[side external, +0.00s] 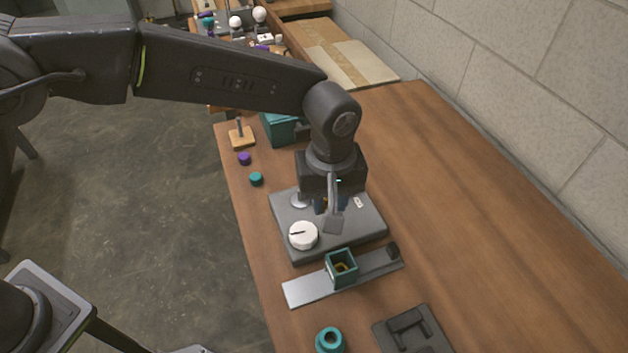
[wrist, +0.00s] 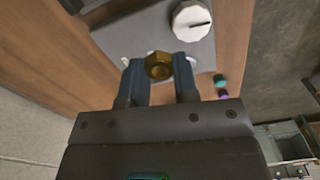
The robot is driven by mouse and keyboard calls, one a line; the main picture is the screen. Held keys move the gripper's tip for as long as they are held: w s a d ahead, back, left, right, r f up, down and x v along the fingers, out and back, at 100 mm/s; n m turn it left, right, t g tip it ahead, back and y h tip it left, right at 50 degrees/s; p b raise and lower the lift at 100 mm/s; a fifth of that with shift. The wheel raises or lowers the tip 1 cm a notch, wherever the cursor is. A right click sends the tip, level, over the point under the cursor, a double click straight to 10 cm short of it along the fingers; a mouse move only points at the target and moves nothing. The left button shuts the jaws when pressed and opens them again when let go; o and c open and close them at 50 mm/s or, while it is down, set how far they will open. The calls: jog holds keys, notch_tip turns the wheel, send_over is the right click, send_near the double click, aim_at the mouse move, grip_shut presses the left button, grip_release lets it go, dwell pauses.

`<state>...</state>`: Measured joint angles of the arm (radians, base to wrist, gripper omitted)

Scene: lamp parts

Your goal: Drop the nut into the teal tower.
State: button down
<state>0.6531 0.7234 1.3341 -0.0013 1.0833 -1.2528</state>
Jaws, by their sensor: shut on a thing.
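My gripper (wrist: 159,74) is shut on a brass hex nut (wrist: 158,66), held between its two blue fingertips in the wrist view. In the side external view my gripper (side external: 331,204) is above the grey base plate, behind the teal tower, and the nut is mostly hidden there. The teal tower (side external: 341,268) is a square, open-topped box standing upright on a flat metal strip. Something yellow shows inside it. The tower cannot be made out in the wrist view.
A white dial (side external: 303,235) sits on the grey base plate (side external: 290,250). The metal strip (side external: 306,290) lies in front, with a dark block at its right end. A teal ring (side external: 329,340) and a dark grey holder (side external: 412,330) are nearer. The wooden table's right side is clear.

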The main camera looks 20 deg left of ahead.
aim_at(344, 253)
jog(key=s+d+f+m, duration=0.3)
jog(key=s+d+f, duration=0.1)
jog(key=s+d, duration=0.1)
jog(key=shift+m, duration=0.4)
jog(key=shift+f, duration=0.9)
dwell(1.8)
dwell(0.3)
jog(key=c, duration=0.8)
grip_release()
jog(key=shift+r, duration=2.55)
